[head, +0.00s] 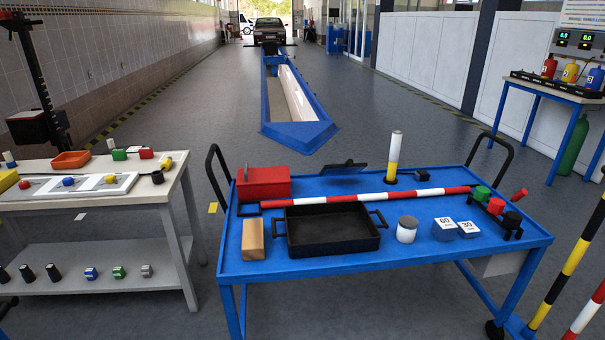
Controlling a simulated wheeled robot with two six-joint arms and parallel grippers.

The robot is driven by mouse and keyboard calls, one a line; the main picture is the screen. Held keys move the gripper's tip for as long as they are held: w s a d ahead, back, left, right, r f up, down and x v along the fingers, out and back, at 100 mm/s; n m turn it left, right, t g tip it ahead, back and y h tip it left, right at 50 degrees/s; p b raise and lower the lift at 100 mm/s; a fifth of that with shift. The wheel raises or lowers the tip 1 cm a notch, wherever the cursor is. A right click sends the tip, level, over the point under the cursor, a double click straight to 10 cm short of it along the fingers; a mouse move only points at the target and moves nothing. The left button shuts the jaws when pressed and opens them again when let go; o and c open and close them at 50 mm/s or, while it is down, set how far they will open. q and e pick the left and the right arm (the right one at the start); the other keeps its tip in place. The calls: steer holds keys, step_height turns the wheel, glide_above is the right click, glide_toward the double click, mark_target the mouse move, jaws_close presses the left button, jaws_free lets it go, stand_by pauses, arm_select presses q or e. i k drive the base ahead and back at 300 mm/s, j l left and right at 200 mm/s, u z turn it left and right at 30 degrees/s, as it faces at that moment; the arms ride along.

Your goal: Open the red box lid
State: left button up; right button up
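A red box (263,184) stands at the back left of the blue cart top (400,260). Its top looks covered, so the lid appears closed. I see no opening into the box. A thin upright dark piece rises at its left side, too small to make out. Neither of my grippers shows in the head view.
A black tray (331,247) and wooden block (253,240) stand in front of the box. A red-and-white bar (365,196) runs to its right. A yellow-and-white cylinder (393,158) stands upright further right. A black cart handle (214,172) rises left of the box.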

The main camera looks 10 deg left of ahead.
mark_target(271, 175)
steer(key=i+l, duration=0.15)
steer(key=i, duration=0.25)
steer(key=i+l, duration=0.15)
steer(key=i, duration=0.3)
steer(key=i+l, duration=0.15)
steer(key=i, duration=0.25)
